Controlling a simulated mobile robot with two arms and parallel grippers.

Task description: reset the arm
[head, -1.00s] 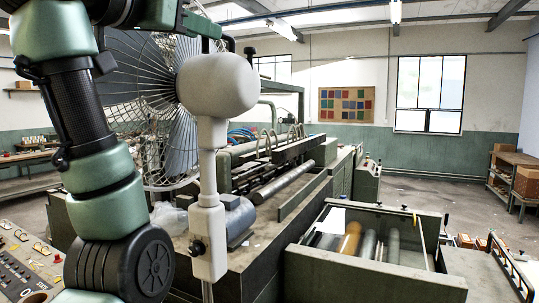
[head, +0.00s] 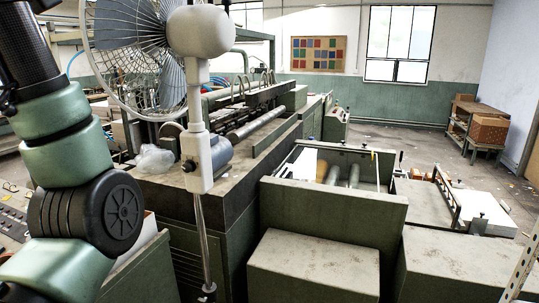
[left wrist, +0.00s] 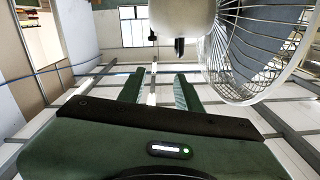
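My left arm (head: 72,160), green and black, rises along the left side of the head view. Its upper end is cut off by the picture edge, so its gripper is not in that view. In the left wrist view my left gripper (left wrist: 160,73) shows two green fingers standing apart. It is open, with nothing between the fingers. My right arm and gripper are in neither view.
The fan (left wrist: 262,45) is right of the fingers in the left wrist view. A green feeder machine (head: 330,212) fills the middle. Floor (head: 400,140) is open behind it.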

